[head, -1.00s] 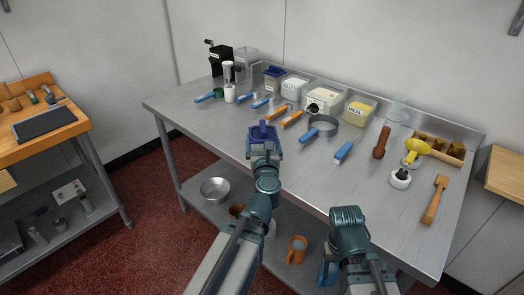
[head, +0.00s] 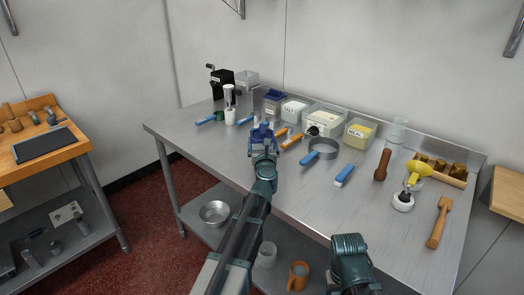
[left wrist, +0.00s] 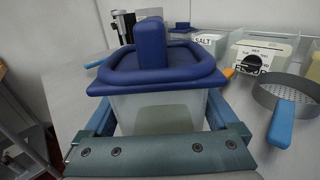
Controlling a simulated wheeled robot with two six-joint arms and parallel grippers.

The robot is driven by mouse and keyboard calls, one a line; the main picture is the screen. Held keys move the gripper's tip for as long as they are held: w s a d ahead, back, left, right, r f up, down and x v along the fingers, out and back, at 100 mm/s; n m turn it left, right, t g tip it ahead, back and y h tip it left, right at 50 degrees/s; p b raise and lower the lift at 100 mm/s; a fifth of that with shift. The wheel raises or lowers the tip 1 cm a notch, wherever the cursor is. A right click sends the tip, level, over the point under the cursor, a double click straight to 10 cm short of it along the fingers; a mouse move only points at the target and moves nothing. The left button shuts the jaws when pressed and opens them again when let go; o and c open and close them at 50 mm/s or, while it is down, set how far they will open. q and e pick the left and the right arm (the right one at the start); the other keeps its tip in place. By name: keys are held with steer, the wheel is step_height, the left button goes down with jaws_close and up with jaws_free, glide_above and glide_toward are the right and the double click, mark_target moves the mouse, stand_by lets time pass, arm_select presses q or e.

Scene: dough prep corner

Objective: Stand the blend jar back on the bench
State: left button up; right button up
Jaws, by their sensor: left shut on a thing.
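The blend jar, a clear squared tub with a blue knobbed lid (head: 262,132), is held by my left gripper (head: 263,152) over the bench (head: 215,152). In the left wrist view the jar (left wrist: 160,108) stands upright between the two fingers of the left gripper (left wrist: 160,130), which is shut on it. Its underside is hidden by the gripper, so I cannot tell whether it touches the bench. My right arm's end (head: 350,262) is low at the front, beyond the bench's front edge; its fingers do not show clearly.
Along the back stand another blue-lidded tub (head: 273,103), a salt tub (head: 294,110), a large tub with a dial (head: 323,121) and a meal tub (head: 358,134). Orange-handled tools (head: 291,142) and a blue-handled sieve (head: 322,150) lie near the jar. The bench's left front is bare.

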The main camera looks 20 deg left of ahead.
arm_select(q)
steer(key=shift+w, duration=0.15)
steer(key=shift+w+a, duration=0.25)
steer(key=shift+w, duration=0.25)
step_height(320, 180, down, 4)
steer(key=b, duration=0.4)
steer(key=shift+s, duration=0.1)
steer(key=shift+r, duration=0.2)
steer(key=shift+f, duration=0.15)
steer(key=o, duration=1.5)
steer(key=shift+o, duration=0.2)
